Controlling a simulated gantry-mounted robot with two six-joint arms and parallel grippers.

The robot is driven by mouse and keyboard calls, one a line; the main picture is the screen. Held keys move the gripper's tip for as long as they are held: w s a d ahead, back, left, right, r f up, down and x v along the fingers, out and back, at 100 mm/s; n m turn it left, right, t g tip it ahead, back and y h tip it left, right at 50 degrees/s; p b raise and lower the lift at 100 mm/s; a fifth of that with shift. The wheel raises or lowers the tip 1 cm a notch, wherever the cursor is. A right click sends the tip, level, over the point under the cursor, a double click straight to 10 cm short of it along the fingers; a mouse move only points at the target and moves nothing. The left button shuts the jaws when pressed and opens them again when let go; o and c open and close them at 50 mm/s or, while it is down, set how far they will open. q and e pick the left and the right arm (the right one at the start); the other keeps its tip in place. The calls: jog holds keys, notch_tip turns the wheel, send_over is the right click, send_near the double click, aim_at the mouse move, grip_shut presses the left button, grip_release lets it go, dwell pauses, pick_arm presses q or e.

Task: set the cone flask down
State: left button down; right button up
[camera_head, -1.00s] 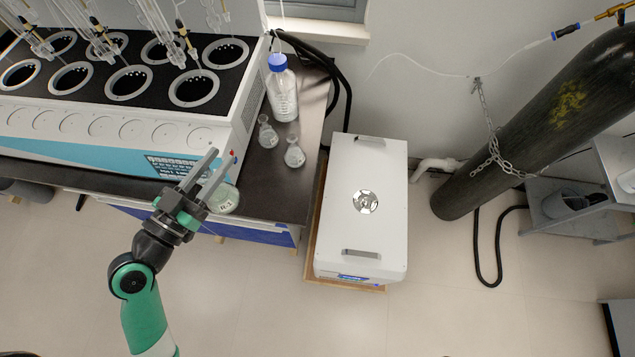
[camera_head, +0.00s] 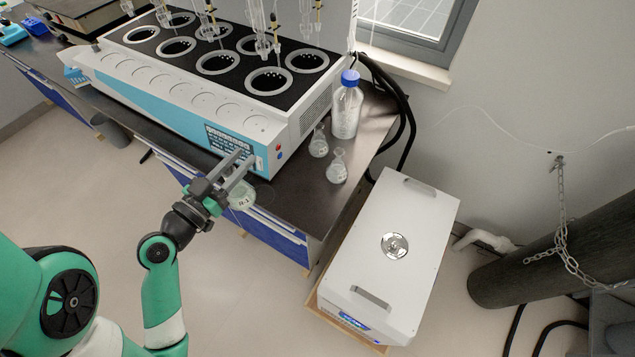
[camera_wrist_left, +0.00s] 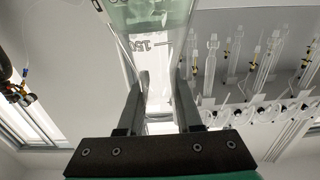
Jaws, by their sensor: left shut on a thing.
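The cone flask (camera_head: 241,196) is clear glass with a dark-marked label patch. It shows just in front of the near edge of the dark bench (camera_head: 290,188), below the white and blue distiller's front corner. My left gripper (camera_head: 243,165) is shut on it. In the left wrist view the flask (camera_wrist_left: 152,45), with a printed 150 mark, lies between the two fingers of the gripper (camera_wrist_left: 161,80). The fingers hide part of the flask in the head view, and I cannot tell its height over the bench. My right gripper is not in view.
Two small flasks (camera_head: 319,143) (camera_head: 337,167) and a blue-capped bottle (camera_head: 347,105) stand on the bench right of the distiller (camera_head: 180,92). Bare bench lies in front of them. A white box unit (camera_head: 390,260) stands on the floor at the right.

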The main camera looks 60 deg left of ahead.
pick_arm(q)
jog(key=shift+w, duration=0.1)
jog(key=w+d+f+b, duration=0.1)
jog(key=w+f+b, duration=0.1)
jog(key=w+f, duration=0.7)
jog(key=w, duration=0.4)
jog(key=shift+w+d+f, duration=0.15)
jog(key=shift+d, duration=0.1)
jog(key=shift+w+f+b, duration=0.2)
jog(key=shift+f+b, duration=1.15)
jog(key=shift+f, duration=0.45)
